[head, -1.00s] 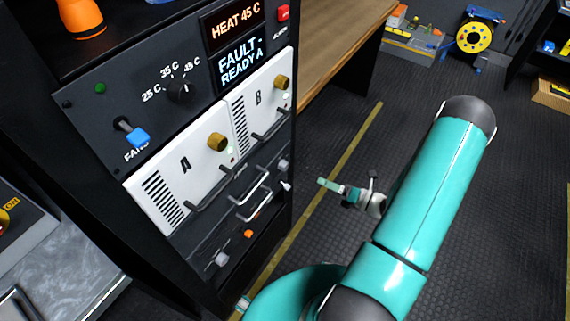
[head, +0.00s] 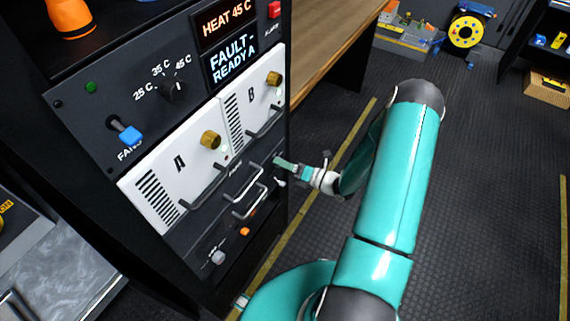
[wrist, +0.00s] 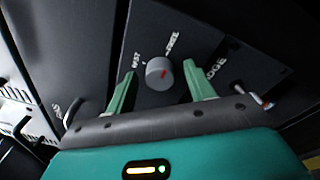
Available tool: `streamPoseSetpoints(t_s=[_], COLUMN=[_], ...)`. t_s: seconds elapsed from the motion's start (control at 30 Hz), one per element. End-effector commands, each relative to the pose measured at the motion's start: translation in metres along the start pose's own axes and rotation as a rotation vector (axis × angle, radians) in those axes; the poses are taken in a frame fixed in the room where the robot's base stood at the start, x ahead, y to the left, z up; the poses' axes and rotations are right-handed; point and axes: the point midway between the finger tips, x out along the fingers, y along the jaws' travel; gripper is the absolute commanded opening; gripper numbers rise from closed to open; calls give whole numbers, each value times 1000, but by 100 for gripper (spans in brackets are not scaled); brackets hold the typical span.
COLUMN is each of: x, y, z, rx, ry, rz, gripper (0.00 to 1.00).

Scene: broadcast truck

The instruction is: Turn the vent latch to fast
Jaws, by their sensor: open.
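My gripper (wrist: 160,76) is open, with one green finger on each side of the knob; contact is not clear. In the head view my gripper (head: 280,162) is at the right edge of the rack's lower dark panel and hides the knob.
A metal lever (wrist: 250,92) sticks out right of my fingers. Two handles (head: 247,198) are left of my gripper. Open floor lies to the right.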

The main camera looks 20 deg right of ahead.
Motion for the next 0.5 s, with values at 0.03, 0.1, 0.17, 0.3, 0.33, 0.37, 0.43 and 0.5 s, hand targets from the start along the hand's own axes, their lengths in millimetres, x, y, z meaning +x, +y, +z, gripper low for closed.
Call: streamPoseSetpoints(t_s=[0.03, 0.1, 0.17, 0.3, 0.33, 0.37, 0.43, 0.5], x=[0, 0, 0, 0, 0, 0, 0, 0], y=[0, 0, 0, 0, 0, 0, 0, 0], z=[0, 0, 0, 0, 0, 0, 0, 0], rx=[0, 0, 0, 0, 0, 0, 0, -1], ry=[0, 0, 0, 0, 0, 0, 0, 0], rz=[0, 0, 0, 0, 0, 0, 0, 0], gripper=[54, 54, 54, 32, 26, 20, 9, 9])
